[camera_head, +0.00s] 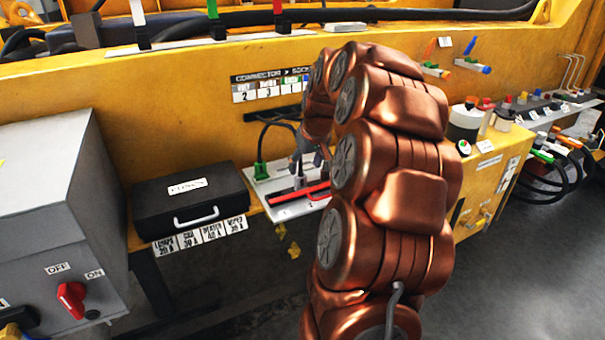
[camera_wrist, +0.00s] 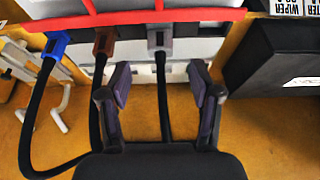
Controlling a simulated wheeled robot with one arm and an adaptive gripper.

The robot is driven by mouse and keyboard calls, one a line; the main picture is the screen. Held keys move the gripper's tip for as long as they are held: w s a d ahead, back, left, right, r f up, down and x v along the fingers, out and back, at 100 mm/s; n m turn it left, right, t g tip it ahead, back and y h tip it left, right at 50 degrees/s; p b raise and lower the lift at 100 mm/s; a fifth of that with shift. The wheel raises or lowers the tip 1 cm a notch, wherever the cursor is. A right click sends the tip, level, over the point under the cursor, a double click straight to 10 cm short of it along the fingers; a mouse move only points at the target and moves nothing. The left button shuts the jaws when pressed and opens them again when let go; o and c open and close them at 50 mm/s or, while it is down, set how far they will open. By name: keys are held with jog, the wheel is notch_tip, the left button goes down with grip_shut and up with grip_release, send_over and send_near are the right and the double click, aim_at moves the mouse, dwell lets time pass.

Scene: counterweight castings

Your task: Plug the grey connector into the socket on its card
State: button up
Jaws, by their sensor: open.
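The grey connector (camera_wrist: 160,38) sits at the red bar in the wrist view, and its black cable runs down between my open fingers. My gripper (camera_wrist: 160,82) is open and empty, with one finger on each side of that cable, short of the connector body. In the head view my gripper (camera_head: 312,160) is over the white board (camera_head: 262,188), partly hidden by my arm. A card (camera_head: 271,83) headed CONNECTOR and partly covered by my arm shows a 2 in its first column, which seems to read grey. The sockets cannot be made out.
A brown connector (camera_wrist: 104,40) and a blue connector (camera_wrist: 57,42) hang left of the grey one. A green connector (camera_head: 261,168) stands on the board. The black case (camera_head: 190,200) is close beside the board. A grey switch box (camera_head: 50,200) stands at far left.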

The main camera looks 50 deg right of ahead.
jog(key=v, duration=0.5)
jog(key=shift+a, duration=0.1)
dwell(0.5)
